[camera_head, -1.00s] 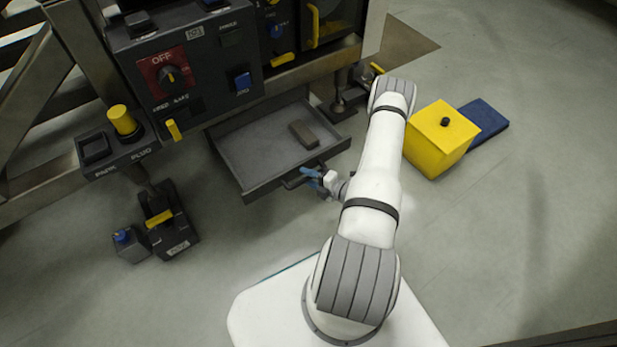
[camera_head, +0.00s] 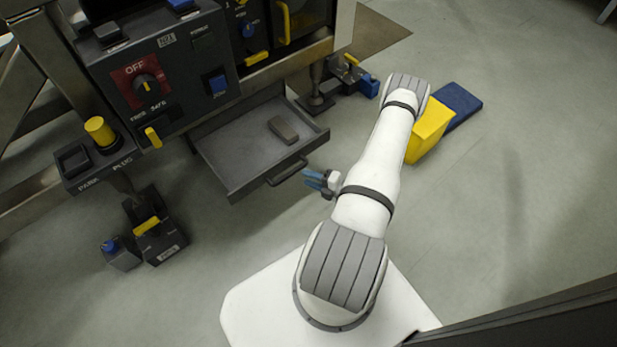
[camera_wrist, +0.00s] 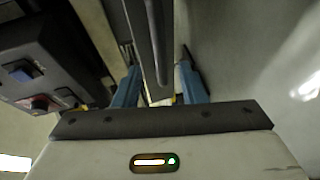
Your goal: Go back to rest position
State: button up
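My gripper (camera_head: 318,181) has blue fingers and is just right of the open drawer's handle (camera_head: 288,172), apart from it in the head view. In the wrist view my gripper (camera_wrist: 160,88) has its two blue fingers spread apart, with nothing held between them. The grey drawer (camera_head: 225,160) is pulled out of the dark panel and holds a small grey-brown block (camera_head: 283,130). The drawer front and handle (camera_wrist: 158,50) show beyond the fingers in the wrist view.
The control panel (camera_head: 195,45) with a red OFF dial (camera_head: 146,85) stands upper left. A pedal unit (camera_head: 158,235) is lower left. The floor at right is clear.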

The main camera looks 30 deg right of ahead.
dwell(0.3)
jog(key=w+a+r+n+g+y+p, duration=0.1)
jog(key=a+r+n+g+p, duration=0.35)
jog(key=r+n, duration=0.65)
jog(key=a+r+n+g+y+p, duration=0.2)
jog(key=a+r+n+g+p, duration=0.3)
jog(key=r, duration=1.3)
jog(key=w+a+r+n+g+y+p, duration=0.1)
jog(key=a+r+n+g+p, duration=0.4)
jog(key=r+n, duration=0.65)
jog(key=s+a+r+n+t+h+p, duration=0.1)
jog(key=s+r+n+h+p, duration=0.3)
jog(key=r+n, duration=0.3)
jog(key=s+a+r+n+t+h+p, duration=0.1)
jog(key=s+r+n+p, duration=0.4)
jog(key=r, duration=1.3)
jog(key=s+a+r+n+t+h+p, duration=0.1)
jog(key=s+a+r+n+h+p, duration=0.1)
jog(key=s+r+n+h+p, duration=0.3)
notch_tip(320, 180, up, 8)
jog(key=n+h+p, duration=0.1)
jog(key=n+p, duration=0.2)
jog(key=n, duration=0.1)
jog(key=shift+a+n+h, duration=0.15)
jog(key=shift+n+h, duration=0.15)
jog(key=shift+n, duration=0.05)
